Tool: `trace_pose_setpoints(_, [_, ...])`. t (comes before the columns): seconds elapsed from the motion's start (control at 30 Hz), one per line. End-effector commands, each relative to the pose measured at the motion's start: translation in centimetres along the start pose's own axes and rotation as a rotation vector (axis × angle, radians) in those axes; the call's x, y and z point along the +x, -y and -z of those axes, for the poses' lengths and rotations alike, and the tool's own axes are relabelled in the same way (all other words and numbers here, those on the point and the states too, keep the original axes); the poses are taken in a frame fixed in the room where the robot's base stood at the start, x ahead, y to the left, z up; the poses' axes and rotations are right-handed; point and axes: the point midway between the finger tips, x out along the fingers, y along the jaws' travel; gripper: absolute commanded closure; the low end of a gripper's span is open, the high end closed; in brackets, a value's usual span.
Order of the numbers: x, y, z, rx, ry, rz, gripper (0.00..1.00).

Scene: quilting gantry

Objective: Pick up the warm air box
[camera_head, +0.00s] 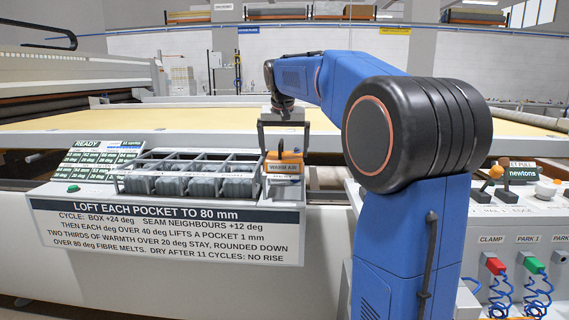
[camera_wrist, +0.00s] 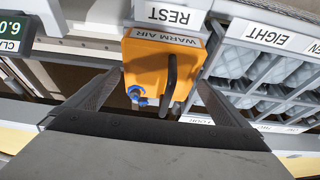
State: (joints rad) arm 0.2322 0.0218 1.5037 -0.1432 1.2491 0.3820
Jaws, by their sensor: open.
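The warm air box (camera_head: 284,166) is orange with a "WARM AIR" label and sits at the right end of the pocket tray. In the wrist view the box (camera_wrist: 150,65) shows a black bar handle (camera_wrist: 172,80) and a blue fitting (camera_wrist: 137,95). It stands beside a plate marked "REST" (camera_wrist: 170,15). My gripper (camera_head: 284,148) is open, pointing down just above the box. In the wrist view my gripper (camera_wrist: 160,82) has one finger on each side of the box, with nothing gripped. Whether the fingers touch it cannot be told.
The grey pocket tray (camera_head: 190,155) with several compartments lies left of the box; one label reads "EIGHT" (camera_wrist: 265,35). A green READY display (camera_head: 100,157) stands further left. A control panel with knobs (camera_head: 507,195) is at the right. A wide tan quilting bed (camera_head: 180,118) stretches behind.

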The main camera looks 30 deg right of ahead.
Motion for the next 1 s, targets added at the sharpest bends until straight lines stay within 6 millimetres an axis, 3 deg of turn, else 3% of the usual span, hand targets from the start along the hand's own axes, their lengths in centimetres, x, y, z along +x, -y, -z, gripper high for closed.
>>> trace_pose_setpoints(0.23, [3.4,0.0,-0.1,0.0,0.002,-0.001,0.0])
trace_pose_setpoints(0.5, [3.9,0.0,-0.1,0.0,0.001,0.0,0.0])
trace_pose_setpoints(0.53, [3.9,0.0,-0.1,0.0,0.001,0.0,0.02])
trace_pose_setpoints(0.7, [3.9,-0.1,-0.1,0.0,0.0,0.0,0.39])
trace_pose_setpoints(1.0, [3.4,0.0,0.2,0.0,-0.002,0.001,0.39])
